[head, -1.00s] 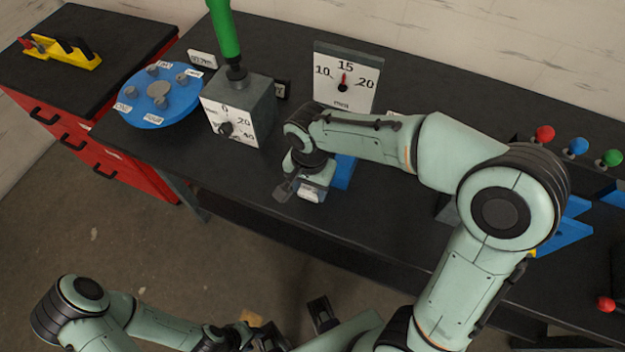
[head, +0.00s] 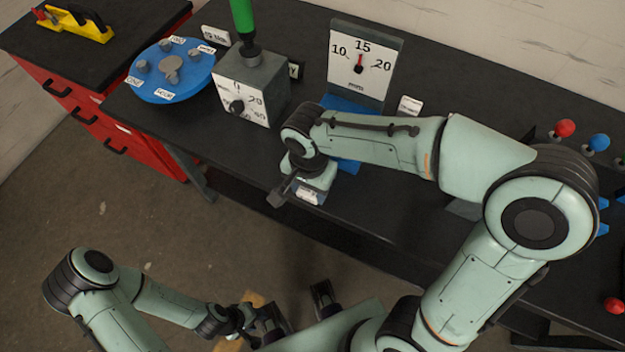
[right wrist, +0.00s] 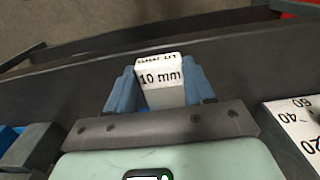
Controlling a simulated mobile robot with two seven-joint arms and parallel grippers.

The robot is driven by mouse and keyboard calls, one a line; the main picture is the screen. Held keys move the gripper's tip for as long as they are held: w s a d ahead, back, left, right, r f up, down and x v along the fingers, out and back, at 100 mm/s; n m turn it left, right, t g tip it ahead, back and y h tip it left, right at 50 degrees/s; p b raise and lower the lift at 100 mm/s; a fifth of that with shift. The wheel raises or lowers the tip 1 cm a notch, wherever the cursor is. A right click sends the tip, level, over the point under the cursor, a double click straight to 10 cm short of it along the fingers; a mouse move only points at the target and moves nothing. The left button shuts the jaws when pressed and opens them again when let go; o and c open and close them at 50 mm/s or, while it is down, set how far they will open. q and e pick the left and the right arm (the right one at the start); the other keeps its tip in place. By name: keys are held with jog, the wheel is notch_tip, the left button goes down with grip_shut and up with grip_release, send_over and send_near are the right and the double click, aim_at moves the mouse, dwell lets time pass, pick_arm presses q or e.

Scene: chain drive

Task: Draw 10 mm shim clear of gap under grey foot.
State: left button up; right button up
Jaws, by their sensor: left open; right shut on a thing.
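My right gripper (head: 300,194) is beyond the front of the blue base (head: 347,105) below the 15 mm gauge (head: 362,62), by the bench's front edge. It is shut on the shim (right wrist: 165,95), whose white face reads "10 mm" between the two blue fingers in the right wrist view. A white label by the gripper also shows in the head view. The grey foot and its gap cannot be made out, with my right arm across that spot. My left gripper (head: 258,322) is open, low at the bottom, away from the bench.
A grey dial box (head: 252,92) with a green handle and a blue round plate (head: 172,70) stand left on the dark bench (head: 310,60). Red and blue knobs (head: 598,143) are at right. Open floor (head: 130,210) lies in front.

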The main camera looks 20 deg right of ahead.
jog(key=shift+s+a+b, duration=0.4)
jog(key=shift+s+a, duration=0.95)
jog(key=shift+a, duration=0.2)
